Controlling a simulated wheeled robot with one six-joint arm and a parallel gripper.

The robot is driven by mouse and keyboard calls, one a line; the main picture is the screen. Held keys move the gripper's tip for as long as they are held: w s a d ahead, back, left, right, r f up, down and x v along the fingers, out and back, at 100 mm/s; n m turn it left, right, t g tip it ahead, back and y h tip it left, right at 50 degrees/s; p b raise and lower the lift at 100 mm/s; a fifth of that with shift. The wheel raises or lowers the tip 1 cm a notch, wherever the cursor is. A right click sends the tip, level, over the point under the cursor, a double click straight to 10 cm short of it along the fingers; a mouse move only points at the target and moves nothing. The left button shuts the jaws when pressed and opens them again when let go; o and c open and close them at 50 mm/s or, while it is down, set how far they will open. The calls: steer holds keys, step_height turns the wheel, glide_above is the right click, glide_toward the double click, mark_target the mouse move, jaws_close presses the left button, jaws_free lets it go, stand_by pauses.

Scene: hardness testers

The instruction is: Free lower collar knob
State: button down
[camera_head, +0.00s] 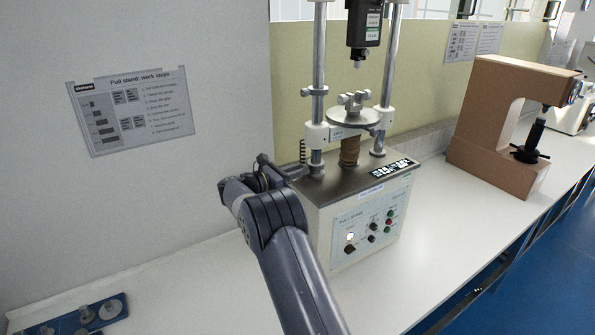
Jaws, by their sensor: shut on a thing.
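The pull stand (365,210) stands on the white bench with two upright columns. A lower collar (316,168) sits low on the left column, just above the base plate. My gripper (298,172) reaches in from the left and is shut at the left side of this collar, where its knob is. The jaws and my wrist hide the knob itself. An upper collar (315,91) with a small knob on its left sits higher on the same column.
A round platform (353,119) with a clamp sits between the columns, below a black gauge (365,28). A brown C-shaped tester (490,125) stands to the right. A blue tray (112,309) lies front left.

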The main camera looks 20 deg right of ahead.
stand_by(0.4)
steer(key=c, duration=1.3)
jaws_free()
steer(key=s+a+b, duration=0.2)
steer(key=a+b, duration=0.1)
steer(key=a, duration=0.7)
steer(key=shift+a+b, duration=0.3)
steer(key=shift+a, duration=0.05)
steer(key=shift+d, duration=0.1)
steer(key=d+p, duration=0.1)
steer(key=d, duration=0.2)
steer(key=w+d+p, duration=0.1)
steer(key=d, duration=0.3)
steer(key=w+d+p, duration=0.1)
steer(key=d, duration=0.2)
steer(key=shift+d+p, duration=0.35)
steer(key=shift+a, duration=0.1)
